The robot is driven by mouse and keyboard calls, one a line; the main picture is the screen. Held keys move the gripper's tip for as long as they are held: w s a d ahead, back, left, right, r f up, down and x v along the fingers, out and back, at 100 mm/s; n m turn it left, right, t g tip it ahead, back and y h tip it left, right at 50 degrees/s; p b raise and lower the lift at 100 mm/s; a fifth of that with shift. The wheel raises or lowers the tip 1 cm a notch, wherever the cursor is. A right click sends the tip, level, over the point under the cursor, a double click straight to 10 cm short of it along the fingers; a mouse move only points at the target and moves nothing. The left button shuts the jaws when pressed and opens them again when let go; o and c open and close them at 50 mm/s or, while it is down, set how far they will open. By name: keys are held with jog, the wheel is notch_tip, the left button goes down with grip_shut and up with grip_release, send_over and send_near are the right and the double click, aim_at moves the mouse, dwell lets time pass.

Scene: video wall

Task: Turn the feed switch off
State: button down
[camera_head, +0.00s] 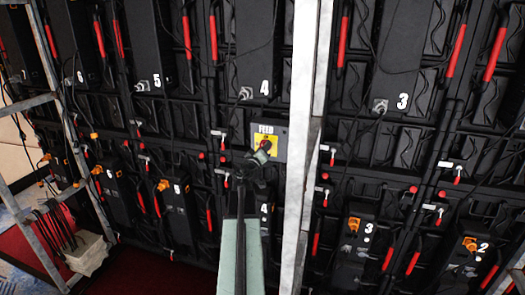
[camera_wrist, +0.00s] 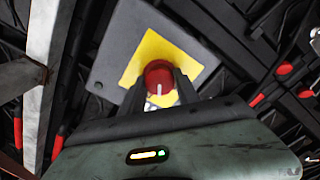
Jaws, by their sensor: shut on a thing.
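The feed switch is a red rotary knob (camera_wrist: 158,74) on a yellow plate (camera_wrist: 190,52) fixed to a grey box (camera_wrist: 115,45). In the head view the grey box (camera_head: 283,138), labelled FEED, is on the video wall's back, left of a white upright. The red knob (camera_head: 266,143) there is partly hidden by my gripper (camera_head: 261,156). In the wrist view my gripper (camera_wrist: 158,90) has its two dark fingers on either side of the knob, shut on it. A white mark on the knob points toward my gripper's body in that view.
A white metal upright (camera_head: 298,150) stands close to the right of the switch box. Black panels with red handles and cables cover the wall. A metal frame (camera_head: 40,105) and a pale box (camera_head: 90,252) of dark rods are at the left. Red carpet (camera_head: 150,272) shows below.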

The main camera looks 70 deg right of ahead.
jog(key=n, duration=1.1)
jog(key=shift+d+n, duration=0.1)
jog(key=shift+n, duration=0.2)
dwell(0.4)
jog(key=c, duration=0.9)
grip_release()
jog(key=shift+s, duration=0.1)
jog(key=a, duration=0.8)
jog(key=shift+s, duration=0.2)
